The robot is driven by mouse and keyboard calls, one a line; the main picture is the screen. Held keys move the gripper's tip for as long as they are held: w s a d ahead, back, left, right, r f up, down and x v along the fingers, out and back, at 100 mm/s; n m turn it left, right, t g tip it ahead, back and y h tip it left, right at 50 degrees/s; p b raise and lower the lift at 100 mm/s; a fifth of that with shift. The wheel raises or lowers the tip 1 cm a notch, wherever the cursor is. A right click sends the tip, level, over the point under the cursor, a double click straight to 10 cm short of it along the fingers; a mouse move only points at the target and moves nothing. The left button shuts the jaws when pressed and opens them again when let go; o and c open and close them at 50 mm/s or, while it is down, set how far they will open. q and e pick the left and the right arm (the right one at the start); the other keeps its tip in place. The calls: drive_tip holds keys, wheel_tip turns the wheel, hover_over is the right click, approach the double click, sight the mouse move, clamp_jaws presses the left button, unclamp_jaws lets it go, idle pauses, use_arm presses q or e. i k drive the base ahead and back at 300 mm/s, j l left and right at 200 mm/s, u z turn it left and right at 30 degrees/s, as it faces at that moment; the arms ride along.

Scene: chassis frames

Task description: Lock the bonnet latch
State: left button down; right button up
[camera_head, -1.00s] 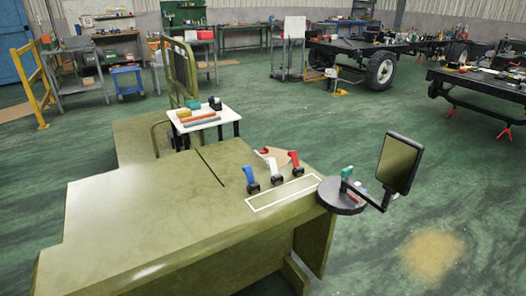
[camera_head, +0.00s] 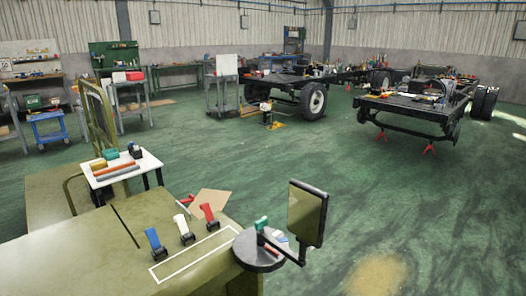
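The olive-green bonnet (camera_head: 70,262) fills the lower left. Three toggle handles on black bases stand up, leaning, in a row near its right end: a blue handle (camera_head: 153,238), a white handle (camera_head: 183,226) and a red handle (camera_head: 207,212). A white-outlined rectangle (camera_head: 160,278) lies in front of them. I cannot tell from the picture which one is the bonnet latch. Neither of my grippers is in view.
A round dark tray (camera_head: 246,257) with small items sits at the bonnet's right end, beside a mirror (camera_head: 307,214) on an arm. A white table (camera_head: 145,163) holding tools stands behind. Green floor to the right is mostly clear; wheeled chassis frames (camera_head: 425,104) stand farther back.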

sight(192, 198)
drive_tip(key=i+l+z, duration=0.35)
drive_tip(key=l, duration=0.2)
drive_tip(key=i+l+z, duration=0.3)
drive_tip(key=i, duration=0.25)
drive_tip(key=i+l+z, duration=0.35)
drive_tip(key=i+j+u, duration=0.25)
drive_tip(key=i+u, duration=0.65)
drive_tip(key=i+l+u, duration=0.1)
drive_tip(key=i+u, duration=0.35)
drive_tip(key=i+l+u, duration=0.3)
drive_tip(key=i+u, duration=0.15)
drive_tip(key=i+j+u, duration=0.15)
drive_tip(key=i+u, duration=0.15)
drive_tip(key=i, duration=0.55)
